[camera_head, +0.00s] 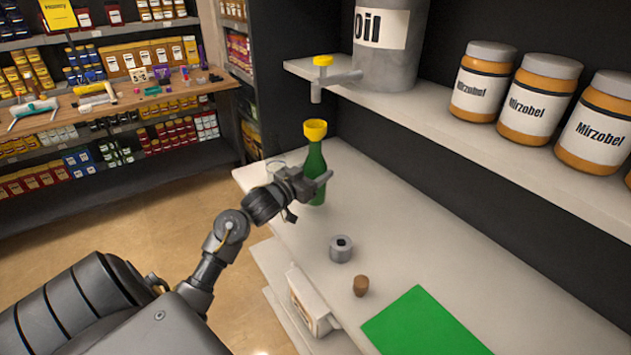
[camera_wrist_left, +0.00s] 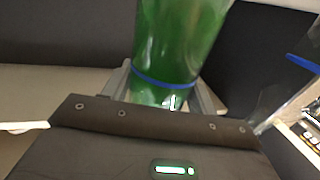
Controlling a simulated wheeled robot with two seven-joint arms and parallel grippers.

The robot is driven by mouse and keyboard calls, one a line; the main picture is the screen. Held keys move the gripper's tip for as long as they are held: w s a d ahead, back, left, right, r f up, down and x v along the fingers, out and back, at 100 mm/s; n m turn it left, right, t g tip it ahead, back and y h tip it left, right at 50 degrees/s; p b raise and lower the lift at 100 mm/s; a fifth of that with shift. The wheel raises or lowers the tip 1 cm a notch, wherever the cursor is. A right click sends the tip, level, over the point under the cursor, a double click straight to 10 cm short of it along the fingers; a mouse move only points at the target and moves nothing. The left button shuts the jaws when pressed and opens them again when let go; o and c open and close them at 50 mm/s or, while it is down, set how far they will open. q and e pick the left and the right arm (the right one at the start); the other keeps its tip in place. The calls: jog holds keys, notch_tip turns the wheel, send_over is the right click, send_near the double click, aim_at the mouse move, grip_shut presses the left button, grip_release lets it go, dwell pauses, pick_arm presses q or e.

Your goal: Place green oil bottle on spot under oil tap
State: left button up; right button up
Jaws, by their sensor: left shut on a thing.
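The green oil bottle (camera_head: 315,165) stands upright on the white counter near its far left end, with a yellow funnel (camera_head: 315,130) on its mouth. My left gripper (camera_head: 318,182) is shut on the bottle's body; the bottle also fills the upper middle of the left wrist view (camera_wrist_left: 180,45) between the fingers. The oil tap (camera_head: 322,80) with a yellow top sticks out from the shelf, above the bottle. It belongs to the grey oil tank (camera_head: 387,60). Whether the bottle's base touches the counter is hard to tell. My right gripper is not in view.
A grey ring-shaped part (camera_head: 341,249), a cork (camera_head: 361,286) and a green mat (camera_head: 425,325) lie on the counter (camera_head: 400,230). Mirzobel jars (camera_head: 482,82) stand on the shelf (camera_head: 420,112) above.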

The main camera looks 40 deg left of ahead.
pick_arm(q)
jog(key=shift+w+f, duration=0.25)
jog(key=shift+f, duration=0.1)
notch_tip(320, 180, down, 2)
jog(key=shift+f+p, duration=0.1)
jog(key=shift+p, duration=0.55)
jog(key=shift+f, duration=0.3)
jog(key=shift+f, duration=0.15)
jog(key=o, duration=1.2)
jog(key=shift+s, duration=0.1)
